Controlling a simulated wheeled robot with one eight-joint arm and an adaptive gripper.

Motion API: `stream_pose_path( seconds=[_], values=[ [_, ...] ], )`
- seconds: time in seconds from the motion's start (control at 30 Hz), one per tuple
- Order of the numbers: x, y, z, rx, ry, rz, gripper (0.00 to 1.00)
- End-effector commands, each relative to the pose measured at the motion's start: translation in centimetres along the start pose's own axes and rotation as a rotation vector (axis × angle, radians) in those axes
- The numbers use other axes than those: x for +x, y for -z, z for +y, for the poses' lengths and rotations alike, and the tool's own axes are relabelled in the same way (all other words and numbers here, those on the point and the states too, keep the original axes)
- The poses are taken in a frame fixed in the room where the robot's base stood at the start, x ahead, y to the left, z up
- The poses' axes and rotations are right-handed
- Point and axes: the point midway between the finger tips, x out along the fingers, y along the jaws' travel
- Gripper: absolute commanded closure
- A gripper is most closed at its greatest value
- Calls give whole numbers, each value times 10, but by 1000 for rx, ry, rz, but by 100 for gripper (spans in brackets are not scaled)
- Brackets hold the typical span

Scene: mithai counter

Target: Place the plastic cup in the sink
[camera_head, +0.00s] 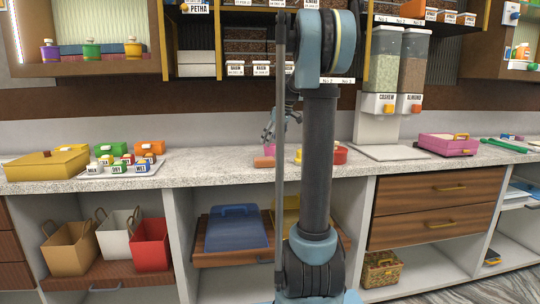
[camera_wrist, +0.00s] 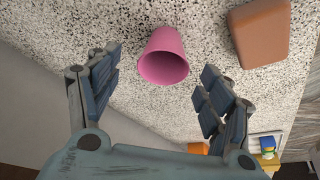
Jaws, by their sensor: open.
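The pink plastic cup (camera_wrist: 164,55) is in the wrist view, its open mouth facing the camera, against the speckled counter. My gripper (camera_wrist: 161,66) is open, with one finger on each side of the cup's place in the picture. The cup appears in the gap near the fingertips, with no visible contact. In the head view my gripper (camera_head: 268,130) is above the counter, partly hidden by my arm. A small pink patch beside it may be the cup, but I cannot tell. No sink shows in either view.
A brown block (camera_wrist: 260,32) lies right of the cup. On the counter (camera_head: 215,165) are a yellow box (camera_head: 45,165), a tray of small jars (camera_head: 122,168), a red container (camera_head: 340,154), dispensers (camera_head: 378,102) and a pink box (camera_head: 447,146). Shelves hang above.

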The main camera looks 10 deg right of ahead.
Motion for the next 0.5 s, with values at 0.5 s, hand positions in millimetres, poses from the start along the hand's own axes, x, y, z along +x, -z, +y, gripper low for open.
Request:
stream_pose_path(
  seconds=[0.5],
  values=[
    [44, -2, -3, 0, 0, 0, 27]
  ],
)
